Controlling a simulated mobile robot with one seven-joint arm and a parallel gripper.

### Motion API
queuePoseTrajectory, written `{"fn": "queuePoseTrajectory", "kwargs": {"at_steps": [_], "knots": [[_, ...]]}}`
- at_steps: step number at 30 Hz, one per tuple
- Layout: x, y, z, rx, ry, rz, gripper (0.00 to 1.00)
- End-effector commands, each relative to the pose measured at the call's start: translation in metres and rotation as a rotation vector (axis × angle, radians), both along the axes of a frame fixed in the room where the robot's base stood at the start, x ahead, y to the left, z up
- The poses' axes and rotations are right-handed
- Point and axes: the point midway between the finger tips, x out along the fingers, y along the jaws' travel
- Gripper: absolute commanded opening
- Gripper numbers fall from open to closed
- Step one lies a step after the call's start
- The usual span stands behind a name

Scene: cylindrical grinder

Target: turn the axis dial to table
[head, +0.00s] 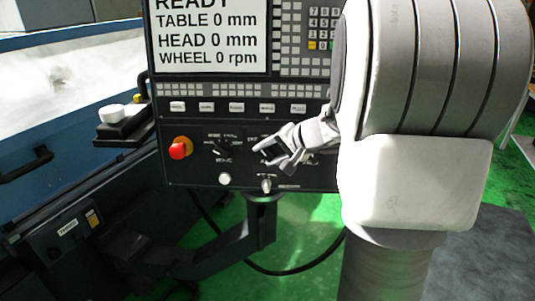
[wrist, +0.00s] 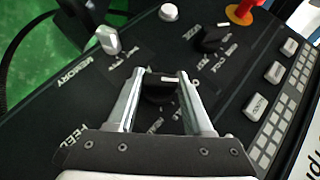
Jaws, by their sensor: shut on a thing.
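The axis dial (wrist: 158,88) is a black rotary knob with a white pointer mark, between my fingers in the wrist view. My gripper (wrist: 160,78) is shut on it, one finger on each side. The small lettering around the dial is partly hidden by the fingers and too blurred to read surely. In the head view my gripper (head: 268,152) is at the lower middle of the control panel (head: 200,170) and mostly covers the dial. The screen (head: 210,35) reads READY, TABLE 0 mm, HEAD 0 mm, WHEEL 0 rpm.
A second black dial (wrist: 212,40) and a red stop button (head: 180,148) are left of my gripper in the head view. A white button (head: 225,179) and a silver switch (head: 266,185) sit below. A row of white keys (head: 237,107) runs above.

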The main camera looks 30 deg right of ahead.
Motion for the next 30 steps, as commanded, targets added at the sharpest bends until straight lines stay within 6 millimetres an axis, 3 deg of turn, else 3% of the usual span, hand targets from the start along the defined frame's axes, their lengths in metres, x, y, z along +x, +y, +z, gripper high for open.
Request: {"fn": "queuePoseTrajectory", "kwargs": {"at_steps": [1,3,17,30], "knots": [[0.0,0.0,0.0,0.0,0.0,0.0,0.1],[0.0,0.0,0.0,0.0,0.0,0.0,0.0],[0.0,-0.001,-0.006,0.058,-0.036,-0.013,0.0],[-0.001,-0.001,-0.011,0.268,-0.158,-0.057,0.0]]}}
